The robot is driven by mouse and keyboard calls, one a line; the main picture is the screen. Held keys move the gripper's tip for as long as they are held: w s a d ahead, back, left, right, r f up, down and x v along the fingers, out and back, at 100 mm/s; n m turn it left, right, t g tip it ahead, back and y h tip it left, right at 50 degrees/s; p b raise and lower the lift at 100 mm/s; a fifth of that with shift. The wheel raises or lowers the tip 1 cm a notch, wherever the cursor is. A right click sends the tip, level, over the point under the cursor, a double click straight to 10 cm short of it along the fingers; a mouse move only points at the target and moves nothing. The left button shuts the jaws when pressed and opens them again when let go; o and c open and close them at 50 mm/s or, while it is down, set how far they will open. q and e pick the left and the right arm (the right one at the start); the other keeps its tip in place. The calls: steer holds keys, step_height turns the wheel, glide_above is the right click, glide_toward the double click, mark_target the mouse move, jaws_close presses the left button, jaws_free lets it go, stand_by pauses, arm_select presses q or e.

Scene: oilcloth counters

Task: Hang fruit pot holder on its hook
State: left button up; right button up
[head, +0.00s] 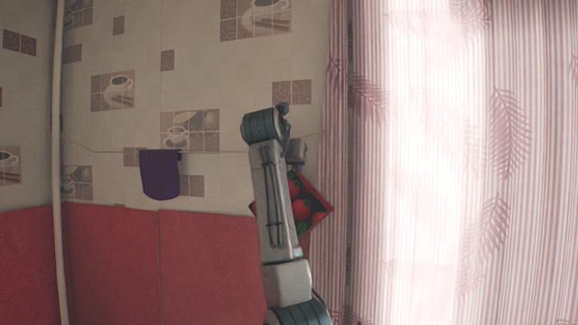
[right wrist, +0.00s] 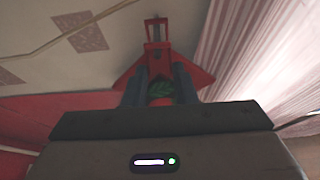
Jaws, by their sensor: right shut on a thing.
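The fruit pot holder (head: 311,207) is a red square with round red fruit and a dark border. It is tilted corner-up in front of the wall, partly hidden behind my right arm. In the head view the fingertips are hidden. A purple cloth (head: 160,176) hangs flat on the wall to the left. I cannot make out a free hook. My left gripper is not in view.
A thin cord or cable (right wrist: 70,30) runs along the tiled wall. A pale vertical pipe (head: 58,180) stands at the left. A striped pink curtain (head: 510,180) covers the right side, close to my right arm. Red covering (head: 110,260) lines the lower wall.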

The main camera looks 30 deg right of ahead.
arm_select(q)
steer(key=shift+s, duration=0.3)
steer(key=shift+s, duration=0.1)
arm_select(e)
steer(key=o, duration=1.1)
steer(key=shift+c, duration=0.2)
arm_select(q)
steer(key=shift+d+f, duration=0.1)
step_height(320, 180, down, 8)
steer(key=b, duration=0.8)
arm_select(e)
steer(key=v, duration=1)
steer(key=shift+a, duration=0.25)
steer(key=shift+s+r, duration=0.1)
